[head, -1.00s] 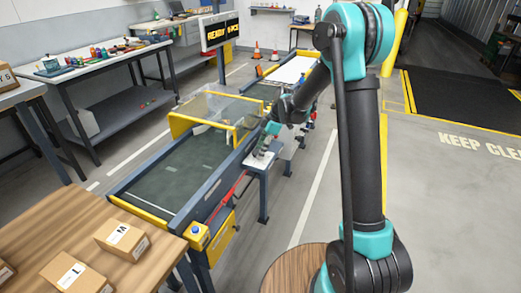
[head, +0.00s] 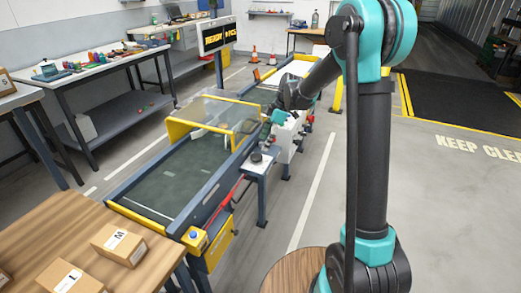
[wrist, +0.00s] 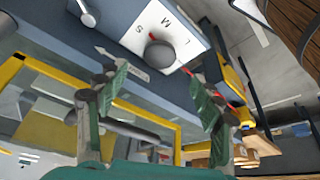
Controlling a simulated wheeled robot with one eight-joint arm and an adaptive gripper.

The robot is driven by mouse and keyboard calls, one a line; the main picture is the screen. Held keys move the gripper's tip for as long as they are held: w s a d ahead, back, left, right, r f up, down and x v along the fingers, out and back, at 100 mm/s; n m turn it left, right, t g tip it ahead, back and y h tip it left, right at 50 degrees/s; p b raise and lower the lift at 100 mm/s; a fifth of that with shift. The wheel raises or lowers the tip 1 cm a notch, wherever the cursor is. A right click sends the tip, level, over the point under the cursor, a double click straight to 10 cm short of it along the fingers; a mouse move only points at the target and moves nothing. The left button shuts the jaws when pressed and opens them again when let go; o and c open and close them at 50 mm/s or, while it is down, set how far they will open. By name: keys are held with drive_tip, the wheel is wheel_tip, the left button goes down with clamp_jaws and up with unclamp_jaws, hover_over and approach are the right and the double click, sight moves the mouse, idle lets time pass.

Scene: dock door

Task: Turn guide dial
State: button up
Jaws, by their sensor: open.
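The guide dial (wrist: 160,54) is a round dark knob on a white plate (wrist: 172,28) marked S, M and L, seen in the wrist view. Its exact pointing is hard to read. In the head view the dial (head: 257,157) sits on a small pedestal beside the conveyor. My gripper (wrist: 160,88) is open and empty, with its two green-padded fingers apart. The dial lies beyond and between the fingertips in the wrist view, with no finger touching it. In the head view my gripper (head: 270,128) is just above and behind the dial.
The conveyor (head: 165,185) has yellow edges and a clear guard (head: 215,112) over it. A blue button (head: 193,235) is on its near corner. A wooden table with cardboard boxes (head: 118,243) is at front left. Open floor (head: 310,200) lies to the right of the dial pedestal.

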sight(257, 156)
drive_tip(key=v, duration=0.5)
drive_tip(key=shift+a, duration=0.1)
drive_tip(key=s+a+r+m+t+h, duration=0.2)
drive_tip(key=s+m+t, duration=0.15)
drive_tip(key=m, duration=0.55)
drive_tip(key=s+a+r+m+t+h, duration=0.2)
drive_tip(key=s+m, duration=0.3)
drive_tip(key=m, duration=0.4)
drive_tip(key=x, duration=1.6)
drive_tip(key=shift+w+a+f, duration=0.15)
drive_tip(key=shift+a+f, duration=0.05)
